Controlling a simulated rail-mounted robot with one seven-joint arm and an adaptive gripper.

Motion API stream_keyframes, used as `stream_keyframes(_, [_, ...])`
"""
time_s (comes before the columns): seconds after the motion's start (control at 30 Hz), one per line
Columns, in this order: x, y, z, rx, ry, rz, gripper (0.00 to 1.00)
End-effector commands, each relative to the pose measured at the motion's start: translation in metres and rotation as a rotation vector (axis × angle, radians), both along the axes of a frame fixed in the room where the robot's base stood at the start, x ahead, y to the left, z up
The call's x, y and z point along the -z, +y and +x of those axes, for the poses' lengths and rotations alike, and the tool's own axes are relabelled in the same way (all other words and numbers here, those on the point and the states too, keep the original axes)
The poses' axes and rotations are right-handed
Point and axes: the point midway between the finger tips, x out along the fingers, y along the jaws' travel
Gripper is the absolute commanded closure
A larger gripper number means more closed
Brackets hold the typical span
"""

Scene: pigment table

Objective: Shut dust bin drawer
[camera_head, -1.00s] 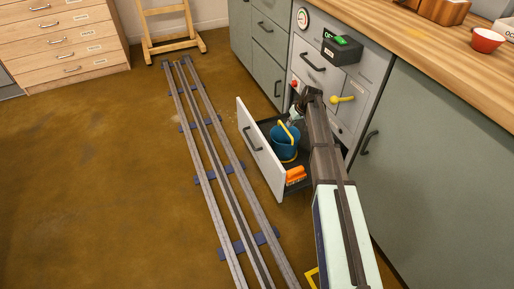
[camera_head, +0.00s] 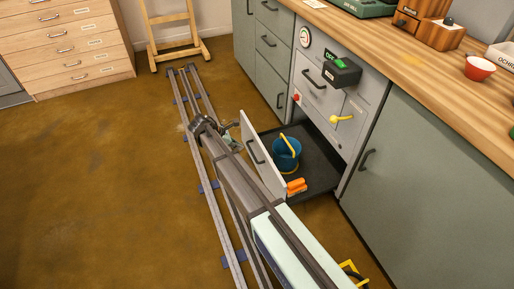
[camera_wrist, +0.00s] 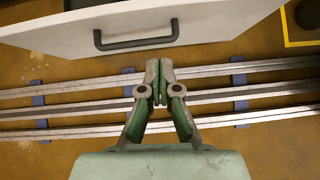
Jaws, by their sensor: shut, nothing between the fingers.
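The dust bin drawer stands pulled out from the grey cabinet near the floor. Its white front panel (camera_head: 262,155) faces left and has a dark bar handle (camera_head: 255,152). A blue bucket (camera_head: 286,154) with a yellow handle and an orange brush (camera_head: 296,187) are in the drawer. My gripper (camera_head: 233,127) is just outside the front panel, on the rail side, partly hidden by my arm. In the wrist view my gripper (camera_wrist: 159,98) is shut and empty, apart from the handle (camera_wrist: 136,42) and front panel (camera_wrist: 215,25) above it.
Floor rails (camera_head: 188,110) run along the drawer's outer side, beneath my arm. The grey cabinet door (camera_head: 415,165) is to the right, and a wooden counter (camera_head: 430,60) is above. Open floor lies left of the rails.

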Motion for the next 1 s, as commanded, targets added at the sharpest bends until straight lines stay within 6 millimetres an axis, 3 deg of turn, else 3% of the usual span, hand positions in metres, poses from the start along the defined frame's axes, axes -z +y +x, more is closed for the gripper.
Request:
stream_keyframes(0.1, [-0.007, 0.017, -0.005, -0.058, -0.009, -0.06, 1.0])
stream_keyframes(0.27, [-0.005, 0.019, -0.005, -0.078, -0.012, -0.084, 1.0])
stream_keyframes(0.83, [0.065, -0.043, 0.024, -0.073, -0.011, -0.081, 1.0])
stream_keyframes(1.0, [0.063, -0.065, 0.035, -0.073, -0.013, -0.08, 1.0])
